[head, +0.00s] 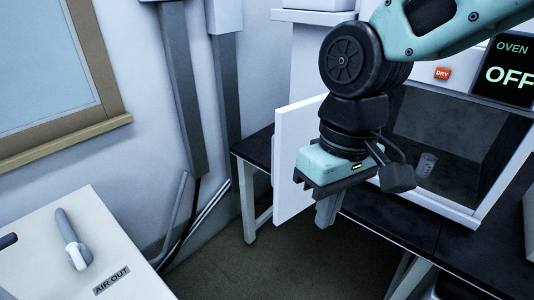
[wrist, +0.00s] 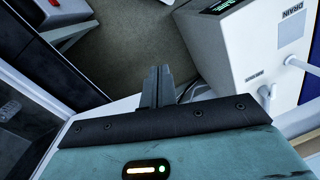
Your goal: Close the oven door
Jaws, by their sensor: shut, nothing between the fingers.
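The oven (head: 455,140) stands on the dark bench at right, its display reading OFF. Its white door (head: 296,165) stands open, swung out to the left of the dark oven front. My gripper (head: 327,212) points down in front of the door and covers part of it. In the wrist view the fingertips (wrist: 157,88) are together with nothing between them. A white strip beside the fingers in the wrist view looks like the door, but I cannot tell whether they touch. The hinge side is hidden behind my arm.
A small glass vessel (head: 427,165) shows inside the oven. A red DRY button (head: 442,73) is above it. A white machine labelled AIR OUT (head: 95,235) stands at lower left. Another face labelled DRAIN (wrist: 255,50) shows at right in the wrist view. Floor (head: 270,265) lies clear between.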

